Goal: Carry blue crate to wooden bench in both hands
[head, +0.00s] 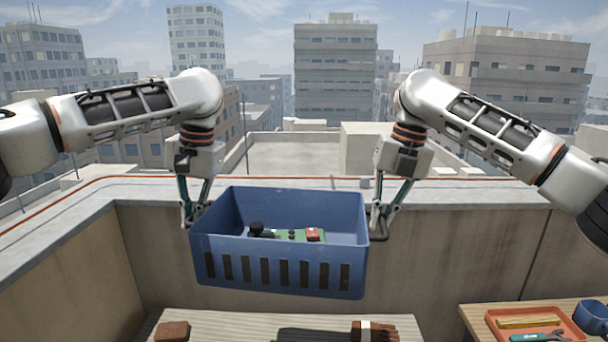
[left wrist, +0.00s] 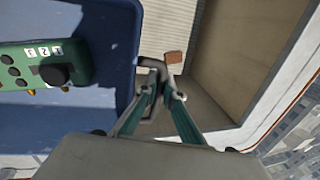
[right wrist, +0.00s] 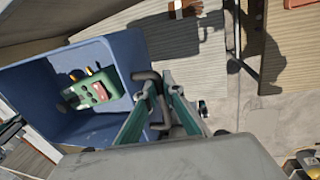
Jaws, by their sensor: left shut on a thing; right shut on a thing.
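The blue crate (head: 215,248) hangs in the air between my two grippers, roughly level, with slots along its front. It also shows in the left wrist view (left wrist: 112,50) and right wrist view (right wrist: 125,50). A green device (head: 290,236) with a black knob and a red part lies inside it. My left gripper (head: 192,220) is shut on the crate's left side. My right gripper (head: 378,232) is shut on its right side. A slatted wooden bench (head: 235,326) is below and nearer than the crate, its near part cut off by the frame.
A parapet wall (head: 450,250) stands behind the crate.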

